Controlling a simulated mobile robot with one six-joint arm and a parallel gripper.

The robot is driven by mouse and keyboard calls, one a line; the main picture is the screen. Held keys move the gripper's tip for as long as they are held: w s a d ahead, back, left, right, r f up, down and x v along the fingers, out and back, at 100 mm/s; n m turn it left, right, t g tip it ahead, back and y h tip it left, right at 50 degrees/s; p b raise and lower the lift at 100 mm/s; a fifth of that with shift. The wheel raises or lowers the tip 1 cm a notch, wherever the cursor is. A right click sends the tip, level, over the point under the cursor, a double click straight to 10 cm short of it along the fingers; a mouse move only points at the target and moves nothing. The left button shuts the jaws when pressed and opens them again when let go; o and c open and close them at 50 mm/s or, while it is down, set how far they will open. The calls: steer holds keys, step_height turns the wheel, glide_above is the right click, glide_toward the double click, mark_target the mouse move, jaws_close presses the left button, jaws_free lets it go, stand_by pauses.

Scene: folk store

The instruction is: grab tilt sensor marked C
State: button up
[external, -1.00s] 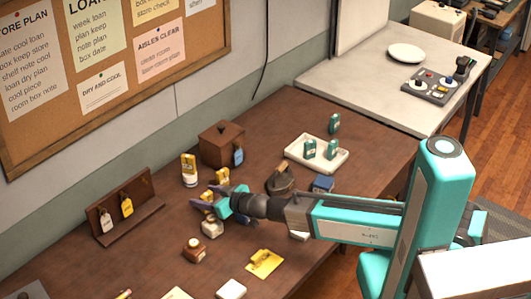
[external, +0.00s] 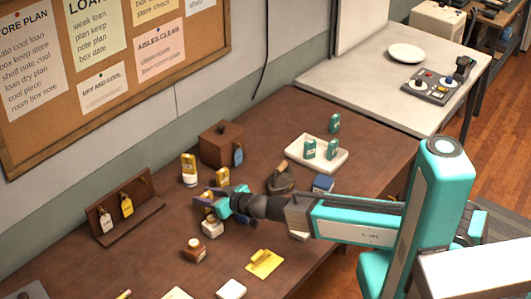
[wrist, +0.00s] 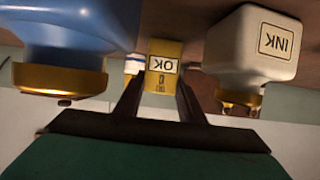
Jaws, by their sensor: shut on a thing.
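My gripper (external: 211,198) is low over the brown table, shut on a small yellow piece (external: 207,195). In the wrist view, a yellow block (wrist: 161,58) with a white label reading OK sits between the dark fingers (wrist: 160,88). The view is upside down. I can read no letter C on it, and the fingers hide part of its sides. Small teal upright pieces (external: 309,149) stand on the white tray, with another teal piece (external: 334,123) behind it. Their marks are too small to read.
A white bottle labelled INK (wrist: 255,58) stands close beside the gripper, and a blue bottle with a gold top (wrist: 65,50) on its other side. A wooden box (external: 222,143), a white tray (external: 338,164) and a tag rack (external: 125,210) stand on the table.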

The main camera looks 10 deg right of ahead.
mark_target(206, 194)
steer(key=shift+r, duration=0.1)
steer(key=shift+r, duration=4.95)
